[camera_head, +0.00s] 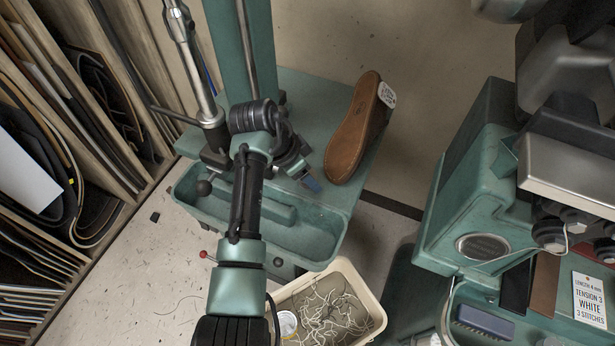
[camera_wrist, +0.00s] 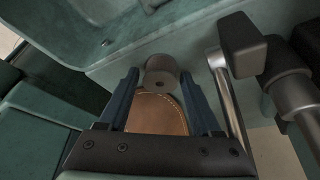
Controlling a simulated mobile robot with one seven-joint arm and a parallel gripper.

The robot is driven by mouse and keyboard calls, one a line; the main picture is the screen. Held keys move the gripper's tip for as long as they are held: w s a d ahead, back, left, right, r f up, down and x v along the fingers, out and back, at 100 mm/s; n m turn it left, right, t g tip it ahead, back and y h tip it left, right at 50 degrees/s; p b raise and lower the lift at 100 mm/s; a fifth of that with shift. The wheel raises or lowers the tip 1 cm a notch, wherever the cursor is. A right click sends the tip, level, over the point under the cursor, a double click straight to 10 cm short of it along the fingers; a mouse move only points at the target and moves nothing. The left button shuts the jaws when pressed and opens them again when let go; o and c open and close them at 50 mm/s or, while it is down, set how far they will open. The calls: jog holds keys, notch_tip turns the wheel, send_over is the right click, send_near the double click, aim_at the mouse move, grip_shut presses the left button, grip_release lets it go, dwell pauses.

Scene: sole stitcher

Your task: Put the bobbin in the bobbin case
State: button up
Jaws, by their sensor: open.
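My gripper (camera_head: 303,176) is over the teal machine table, left of the brown leather shoe (camera_head: 347,135). In the wrist view its two blue fingers (camera_wrist: 160,79) are apart. Between and beyond them shows a grey metal cylinder (camera_wrist: 160,66) with a small dark hole. I cannot tell whether this is the bobbin, the bobbin case or another machine part, or whether the fingers touch it. A brown leather surface with a stitched edge (camera_wrist: 156,116) also shows between the fingers, nearer the camera. No bobbin or bobbin case can be told for sure in the head view.
A teal tray (camera_head: 310,235) borders the table. A cream bin (camera_head: 372,300) of white thread stands below it. A second teal machine (camera_head: 470,190) stands at right, with a card (camera_head: 590,300) reading length 4 mm, tension 3, white, 3 stitches. A metal rod (camera_wrist: 228,95) passes right of my fingers.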

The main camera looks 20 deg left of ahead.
grip_shut()
jog(key=shift+r, duration=0.2)
notch_tip(320, 180, up, 18)
jog(key=p, duration=0.2)
jog(key=s+d+f+n+y+p, duration=0.1)
jog(key=s+d+f+n+p, duration=0.2)
jog(key=s+d+f+p, duration=0.2)
jog(key=s+d+f+n+t+y+p, duration=0.1)
jog(key=s+d+f+n+p, duration=0.3)
jog(key=s+d, duration=0.6)
jog(key=shift+d+f+y+p, duration=0.3)
jog(key=shift+d+f+p, duration=0.1)
jog(key=shift+d+p, duration=0.4)
